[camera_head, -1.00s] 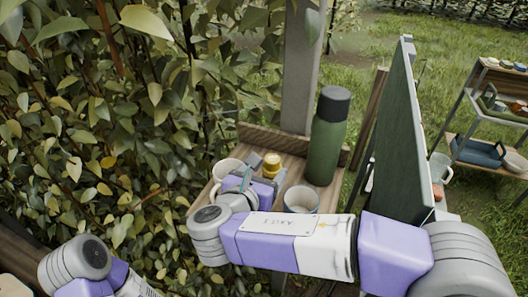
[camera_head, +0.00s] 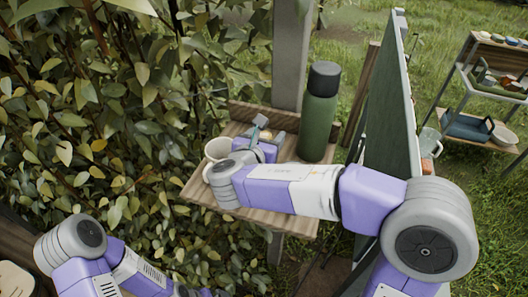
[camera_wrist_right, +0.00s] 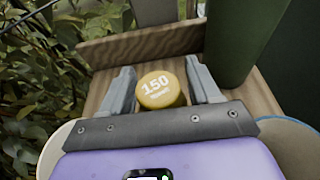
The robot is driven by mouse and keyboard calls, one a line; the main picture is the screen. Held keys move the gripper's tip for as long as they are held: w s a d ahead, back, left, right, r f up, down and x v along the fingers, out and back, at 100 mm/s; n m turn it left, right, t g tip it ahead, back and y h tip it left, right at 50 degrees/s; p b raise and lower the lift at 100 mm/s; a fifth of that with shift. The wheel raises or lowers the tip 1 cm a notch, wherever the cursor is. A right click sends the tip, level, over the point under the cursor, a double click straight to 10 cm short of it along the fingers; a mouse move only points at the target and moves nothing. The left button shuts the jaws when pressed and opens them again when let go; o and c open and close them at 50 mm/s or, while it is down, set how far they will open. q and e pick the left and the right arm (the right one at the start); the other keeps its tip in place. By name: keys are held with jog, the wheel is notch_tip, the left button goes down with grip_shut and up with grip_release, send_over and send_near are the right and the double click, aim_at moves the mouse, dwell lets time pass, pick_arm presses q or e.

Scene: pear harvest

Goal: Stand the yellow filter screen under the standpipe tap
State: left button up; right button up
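The yellow filter screen, a short yellow cylinder marked 150 (camera_wrist_right: 161,90), stands on a small wooden shelf (camera_head: 290,220) in the right wrist view. My right gripper (camera_wrist_right: 162,88) is open, with one finger on each side of the yellow piece and a gap visible on both sides. I cannot make out a standpipe tap.
A tall green flask with a black cap (camera_head: 319,112) stands at the back right of the shelf. A white mug (camera_head: 217,150) is left of my right gripper. A dark green board (camera_head: 390,125) stands to the right. Leaves crowd the left side. A rack (camera_head: 480,100) stands far right.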

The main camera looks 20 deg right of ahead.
jog(key=c, duration=0.9)
